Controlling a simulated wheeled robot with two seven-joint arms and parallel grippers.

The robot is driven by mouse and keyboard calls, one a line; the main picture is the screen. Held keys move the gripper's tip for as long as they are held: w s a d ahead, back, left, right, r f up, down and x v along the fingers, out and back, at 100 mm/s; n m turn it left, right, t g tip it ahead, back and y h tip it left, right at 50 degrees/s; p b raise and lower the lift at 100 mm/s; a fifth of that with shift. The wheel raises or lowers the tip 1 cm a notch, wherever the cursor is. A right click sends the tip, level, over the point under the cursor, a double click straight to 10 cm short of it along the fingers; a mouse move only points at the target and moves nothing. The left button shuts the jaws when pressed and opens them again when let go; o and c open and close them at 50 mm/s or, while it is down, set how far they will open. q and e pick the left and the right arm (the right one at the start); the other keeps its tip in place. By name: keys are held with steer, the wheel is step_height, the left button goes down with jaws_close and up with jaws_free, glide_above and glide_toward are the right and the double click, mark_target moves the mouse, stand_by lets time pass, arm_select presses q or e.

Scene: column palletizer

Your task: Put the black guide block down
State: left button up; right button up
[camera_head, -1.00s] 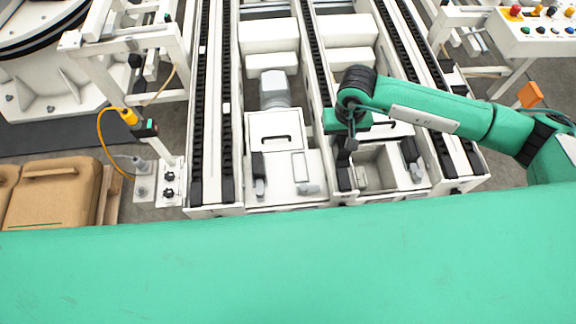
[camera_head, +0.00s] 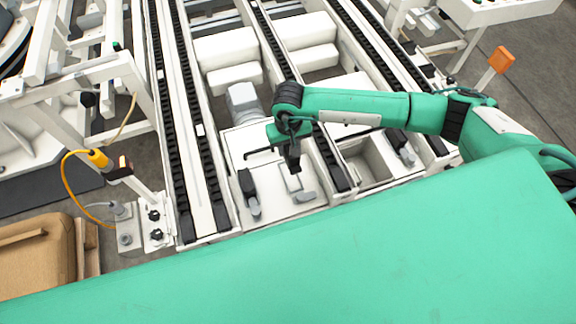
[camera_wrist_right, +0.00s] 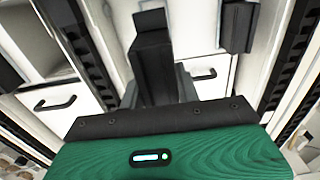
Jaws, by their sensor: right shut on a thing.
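The black guide block (camera_wrist_right: 152,58) is between the jaws of my right gripper (camera_wrist_right: 158,88) in the right wrist view. In the head view my right gripper (camera_head: 291,148) hangs over the white lid with a black handle, and the dark block shows below it. I cannot tell whether the block touches the surface under it. A similar black piece with a grey foot (camera_head: 249,190) stands to the left on the same white unit; a black piece also shows in the right wrist view (camera_wrist_right: 238,27). My left gripper is out of view.
Black roller conveyor rails (camera_head: 205,150) run along both sides of the white unit. An open white bin (camera_head: 368,158) lies to the right. A post with a yellow connector (camera_head: 98,158) and a brown case (camera_head: 38,260) are at left.

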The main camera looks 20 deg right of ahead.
step_height(320, 180, down, 8)
steer(key=shift+f, duration=0.15)
step_height(320, 180, down, 3)
steer(key=shift+f, duration=0.1)
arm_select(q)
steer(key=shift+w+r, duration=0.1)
arm_select(e)
steer(key=shift+f, duration=0.1)
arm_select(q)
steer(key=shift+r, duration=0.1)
